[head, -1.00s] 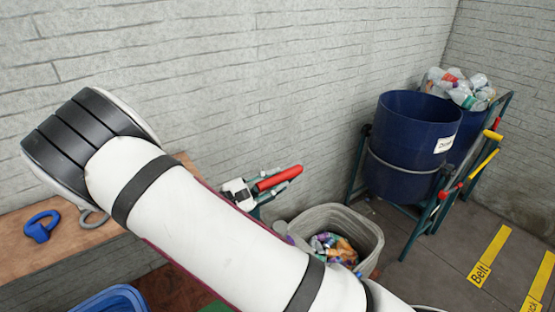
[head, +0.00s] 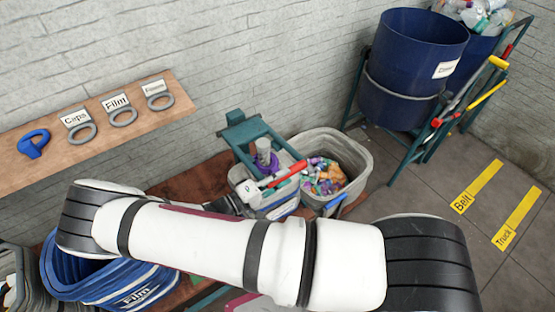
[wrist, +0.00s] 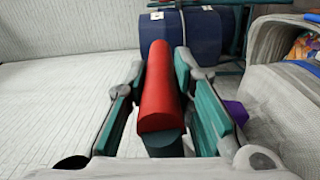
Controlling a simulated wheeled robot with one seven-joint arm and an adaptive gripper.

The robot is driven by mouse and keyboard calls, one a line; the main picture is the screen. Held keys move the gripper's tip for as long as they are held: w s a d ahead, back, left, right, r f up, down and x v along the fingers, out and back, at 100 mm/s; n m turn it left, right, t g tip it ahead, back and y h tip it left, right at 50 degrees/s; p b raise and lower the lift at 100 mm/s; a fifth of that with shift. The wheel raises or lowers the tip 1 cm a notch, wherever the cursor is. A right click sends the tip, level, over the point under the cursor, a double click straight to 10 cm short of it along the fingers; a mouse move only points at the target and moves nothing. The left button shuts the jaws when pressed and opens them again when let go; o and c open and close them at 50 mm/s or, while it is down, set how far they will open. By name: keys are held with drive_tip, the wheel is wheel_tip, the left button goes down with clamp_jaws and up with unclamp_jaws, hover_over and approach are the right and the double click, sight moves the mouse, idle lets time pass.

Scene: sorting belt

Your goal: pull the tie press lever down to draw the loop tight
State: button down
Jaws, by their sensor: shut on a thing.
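The tie press (head: 240,118) has a teal frame and stands beyond my arm, in front of the wall. A grey post and a purple piece (head: 264,160) show at its front; I cannot make out how tight a loop is there. The press lever's red grip (head: 288,174) slants up to the right beside them. My gripper (head: 283,180) is shut on this red grip. In the wrist view the red grip (wrist: 158,105) lies lengthwise between the two teal-padded fingers of my gripper (wrist: 161,72). A purple edge (wrist: 236,112) shows right of the fingers.
A grey bin (head: 356,150) with colourful waste stands right of the press. Blue drums (head: 411,70) on a teal stand are farther back. A wooden shelf (head: 60,165) with labelled rings is at left. A blue Film bag (head: 75,270) lies below it, close to my arm.

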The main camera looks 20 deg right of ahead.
drive_tip(key=shift+m, duration=0.7)
drive_tip(key=shift+s+f+b, duration=0.15)
drive_tip(key=shift+f+b, duration=0.05)
drive_tip(key=shift+f, duration=0.9)
drive_tip(key=shift+s+f+b, duration=0.1)
drive_tip(key=shift+f+b, duration=0.05)
drive_tip(key=shift+f, duration=0.9)
drive_tip(key=c, duration=1.4)
unclamp_jaws()
drive_tip(key=shift+f, duration=0.1)
drive_tip(key=shift+o, duration=0.2)
drive_tip(key=shift+w+a, duration=0.1)
drive_tip(key=s+a, duration=0.2)
drive_tip(key=a, duration=0.9)
drive_tip(key=shift+s+a, duration=0.2)
drive_tip(key=shift+a, duration=0.1)
